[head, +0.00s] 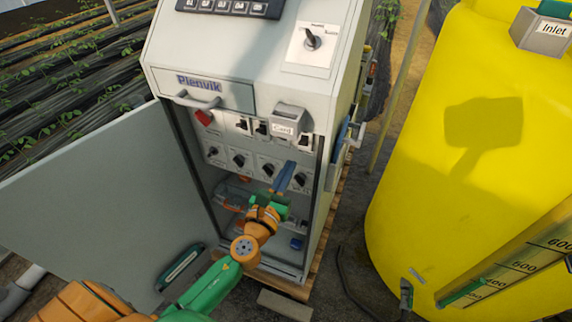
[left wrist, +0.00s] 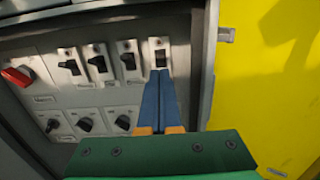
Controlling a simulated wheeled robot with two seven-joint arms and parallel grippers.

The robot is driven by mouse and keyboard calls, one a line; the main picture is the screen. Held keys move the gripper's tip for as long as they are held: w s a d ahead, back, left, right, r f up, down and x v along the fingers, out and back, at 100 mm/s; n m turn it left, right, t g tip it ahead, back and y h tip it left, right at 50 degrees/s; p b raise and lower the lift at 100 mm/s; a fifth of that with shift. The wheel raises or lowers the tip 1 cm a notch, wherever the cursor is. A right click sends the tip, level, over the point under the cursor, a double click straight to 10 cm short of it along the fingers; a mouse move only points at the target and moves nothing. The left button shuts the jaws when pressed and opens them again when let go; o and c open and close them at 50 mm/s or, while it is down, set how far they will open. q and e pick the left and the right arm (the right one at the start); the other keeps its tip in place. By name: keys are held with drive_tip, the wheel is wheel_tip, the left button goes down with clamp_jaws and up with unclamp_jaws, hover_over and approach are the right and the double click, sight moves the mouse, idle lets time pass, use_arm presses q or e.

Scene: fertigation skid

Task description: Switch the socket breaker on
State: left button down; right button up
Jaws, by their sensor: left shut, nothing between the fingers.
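The open grey cabinet (head: 325,110) holds a row of breakers with dark toggles. In the left wrist view, the row has a left breaker (left wrist: 70,66), two middle breakers (left wrist: 98,62) (left wrist: 129,60) and a rightmost breaker (left wrist: 160,52). Their labels are too small to read, so I cannot tell which is the socket breaker. My left gripper (head: 289,165) is shut and empty, its blue fingers pointing into the cabinet. In the wrist view its fingertips (left wrist: 161,73) overlap the lower part of the rightmost breaker; contact is unclear. My right gripper is out of view.
A red switch (head: 204,117) sits left of the breakers, with rotary knobs (head: 239,160) below. A card holder (head: 288,120) juts out before the row. The cabinet door (head: 90,190) stands open left. A yellow tank (head: 450,180) stands right.

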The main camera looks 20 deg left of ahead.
use_arm(q)
drive_tip(key=shift+s+r, duration=0.9)
drive_tip(key=shift+s, duration=0.15)
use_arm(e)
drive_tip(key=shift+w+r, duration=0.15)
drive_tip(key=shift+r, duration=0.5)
use_arm(q)
drive_tip(key=shift+w+a, duration=0.1)
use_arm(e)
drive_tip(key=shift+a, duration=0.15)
